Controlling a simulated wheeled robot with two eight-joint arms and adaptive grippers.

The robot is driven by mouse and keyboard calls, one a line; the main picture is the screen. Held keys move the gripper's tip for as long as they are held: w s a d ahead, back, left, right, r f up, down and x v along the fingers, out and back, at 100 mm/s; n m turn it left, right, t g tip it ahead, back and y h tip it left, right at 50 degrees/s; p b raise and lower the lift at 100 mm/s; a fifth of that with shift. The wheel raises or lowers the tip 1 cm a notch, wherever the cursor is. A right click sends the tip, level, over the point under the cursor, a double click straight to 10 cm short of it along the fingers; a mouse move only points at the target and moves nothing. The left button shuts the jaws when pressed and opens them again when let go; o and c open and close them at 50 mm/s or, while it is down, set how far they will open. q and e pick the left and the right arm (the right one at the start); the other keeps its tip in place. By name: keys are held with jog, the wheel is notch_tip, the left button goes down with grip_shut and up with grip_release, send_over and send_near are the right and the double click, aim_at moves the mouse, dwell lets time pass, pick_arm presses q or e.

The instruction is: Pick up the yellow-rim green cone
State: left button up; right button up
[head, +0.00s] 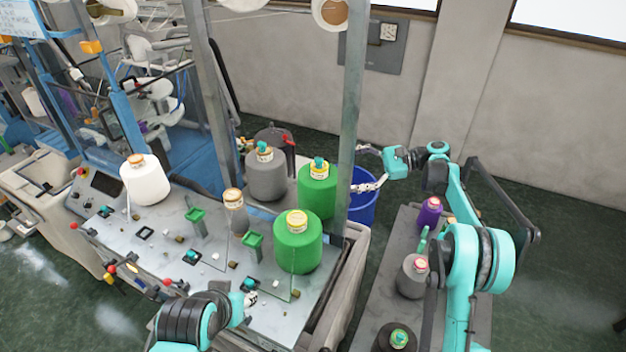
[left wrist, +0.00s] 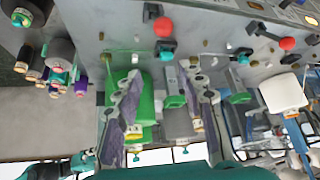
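Two green cones stand on the machine's grey top in the head view. The nearer green cone (head: 297,252) has a yellow rim around a pale top; the farther green cone (head: 316,198) has a yellow top with a teal tip. I cannot tell for certain which one the task names. In the left wrist view, a green cone (left wrist: 149,104) shows partly behind a finger. My left gripper (left wrist: 170,122) is open and empty there; in the head view it is low, left of the nearer cone. My right gripper (head: 368,167) is open and empty, beyond the farther cone.
A white cone (head: 146,184), a grey cone (head: 266,178) and a smaller grey cone (head: 236,215) share the top. Metal posts (head: 352,100) rise behind. A blue bin (head: 363,200) stands behind. A side table holds a purple cone (head: 429,213) and dark cones (head: 411,280).

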aim_at(325, 175)
jog(key=x, duration=0.2)
jog(key=p+x, duration=0.1)
jog(key=x, duration=0.3)
jog(key=shift+s+a+p, duration=0.35)
jog(key=shift+s, duration=0.05)
jog(key=shift+s+a, duration=0.15)
jog(key=shift+a, duration=0.15)
jog(key=shift+d+f, duration=0.1)
jog(key=shift+f, duration=0.05)
jog(key=c, duration=1.5)
pick_arm(q)
jog(key=shift+s+d+r, duration=0.1)
jog(key=shift+s+r, duration=0.1)
jog(key=shift+r, duration=0.3)
jog(key=shift+s+d+r, duration=0.1)
jog(key=shift+s+r, duration=0.05)
jog(key=shift+r, duration=0.35)
pick_arm(e)
jog(key=shift+r, duration=0.2)
